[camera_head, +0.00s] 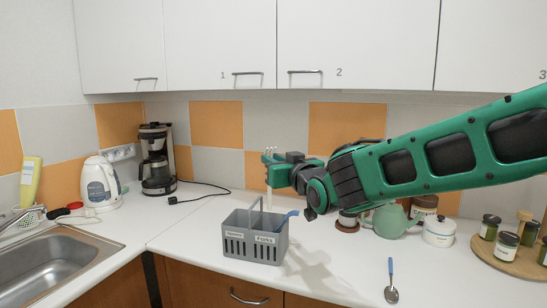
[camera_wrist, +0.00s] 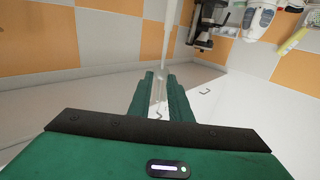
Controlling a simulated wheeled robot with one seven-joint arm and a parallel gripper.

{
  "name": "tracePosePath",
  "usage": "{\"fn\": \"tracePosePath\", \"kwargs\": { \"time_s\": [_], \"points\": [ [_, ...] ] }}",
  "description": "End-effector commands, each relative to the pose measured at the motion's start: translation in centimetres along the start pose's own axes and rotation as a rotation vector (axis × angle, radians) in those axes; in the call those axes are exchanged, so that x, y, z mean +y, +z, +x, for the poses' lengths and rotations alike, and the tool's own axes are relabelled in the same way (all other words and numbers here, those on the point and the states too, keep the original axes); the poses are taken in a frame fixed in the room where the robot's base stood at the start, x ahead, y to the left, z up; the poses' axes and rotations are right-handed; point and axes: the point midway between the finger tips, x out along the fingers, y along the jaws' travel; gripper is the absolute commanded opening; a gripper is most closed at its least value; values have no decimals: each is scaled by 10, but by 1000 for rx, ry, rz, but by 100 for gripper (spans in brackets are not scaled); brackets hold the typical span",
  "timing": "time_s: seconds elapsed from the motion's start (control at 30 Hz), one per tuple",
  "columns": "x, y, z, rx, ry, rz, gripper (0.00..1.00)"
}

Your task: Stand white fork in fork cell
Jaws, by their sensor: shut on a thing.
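My gripper (camera_head: 271,160) is shut on the white fork (camera_head: 269,176), which it holds roughly upright above the grey cutlery caddy (camera_head: 236,250). In the wrist view the fork (camera_wrist: 168,30) runs up between the fingers (camera_wrist: 160,78). The fork's lower end appears close to the caddy's rim, behind or over it; I cannot tell which. The caddy has a raised handle and front labels; the right label reads "Forks" (camera_head: 265,240). A blue-handled utensil (camera_head: 289,216) leans out of the caddy's right side. The insides of the cells are mostly hidden.
A blue-handled spoon (camera_head: 391,282) lies on the counter at front right. A green teapot (camera_head: 390,221), a white jar (camera_head: 438,231) and a round wooden board (camera_head: 490,255) with spice jars stand right. A coffee maker (camera_head: 157,160), a kettle (camera_head: 100,183) and the sink (camera_head: 55,262) are left.

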Motion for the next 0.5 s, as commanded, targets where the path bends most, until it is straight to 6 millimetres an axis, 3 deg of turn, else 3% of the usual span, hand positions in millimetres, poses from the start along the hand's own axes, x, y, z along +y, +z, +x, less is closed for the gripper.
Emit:
{"fn": "tracePosePath", "kwargs": {
  "time_s": [0.5],
  "points": [
    [0, 36, 0, -1, 0, 0, 0]
  ]
}}
